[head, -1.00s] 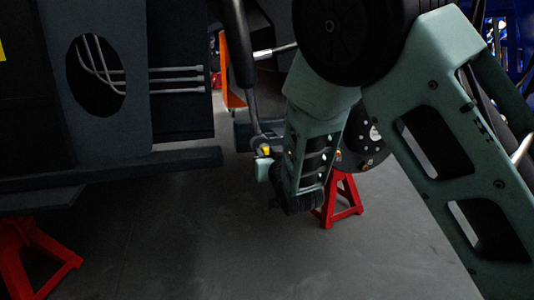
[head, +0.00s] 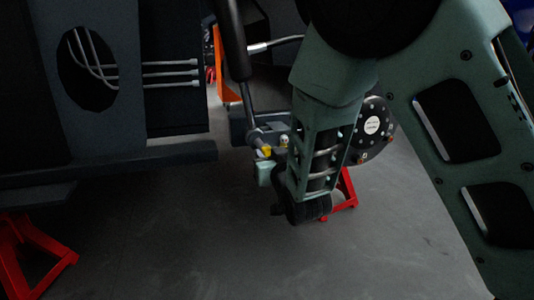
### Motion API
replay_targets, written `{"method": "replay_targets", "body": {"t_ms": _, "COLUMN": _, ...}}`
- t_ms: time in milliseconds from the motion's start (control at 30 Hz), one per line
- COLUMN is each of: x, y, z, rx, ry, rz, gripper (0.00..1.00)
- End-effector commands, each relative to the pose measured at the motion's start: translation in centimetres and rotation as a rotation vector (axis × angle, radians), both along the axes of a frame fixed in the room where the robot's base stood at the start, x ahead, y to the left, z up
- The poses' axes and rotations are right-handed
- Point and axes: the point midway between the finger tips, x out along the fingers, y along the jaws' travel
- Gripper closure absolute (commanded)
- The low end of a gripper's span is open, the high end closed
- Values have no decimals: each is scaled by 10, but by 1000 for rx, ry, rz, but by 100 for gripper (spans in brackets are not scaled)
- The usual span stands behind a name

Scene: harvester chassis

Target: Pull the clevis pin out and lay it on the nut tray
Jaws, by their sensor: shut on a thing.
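A dark hydraulic cylinder (head: 231,40) hangs down in the head view, with a grey rod (head: 248,105) below it. The rod ends in a grey clevis joint (head: 262,136). My gripper (head: 266,153) is just below this joint, at the end of my pale green arm. Small yellow parts show at its jaws. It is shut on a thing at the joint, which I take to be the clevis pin. The pin itself is too small and dark to make out, and I cannot tell how far it sits in the clevis. No nut tray can be made out.
The dark chassis (head: 110,130) with grey pipes (head: 170,74) and a ledge stands at the left. Red stands are at the lower left (head: 35,255) and behind my arm (head: 347,188). A dark round flange (head: 373,121) is right of the joint. The floor in front is clear.

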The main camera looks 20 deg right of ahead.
Motion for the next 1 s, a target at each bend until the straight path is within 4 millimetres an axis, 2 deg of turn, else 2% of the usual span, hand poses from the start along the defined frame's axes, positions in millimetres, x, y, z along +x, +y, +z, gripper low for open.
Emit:
{"method": "replay_targets", "body": {"t_ms": 600, "x": -29, "y": 0, "z": 1, "rx": 1, "ry": -2, "rz": 1, "gripper": 100}}
{"method": "replay_targets", "body": {"t_ms": 1000, "x": -33, "y": 0, "z": 1, "rx": 0, "ry": -2, "rz": 1, "gripper": 100}}
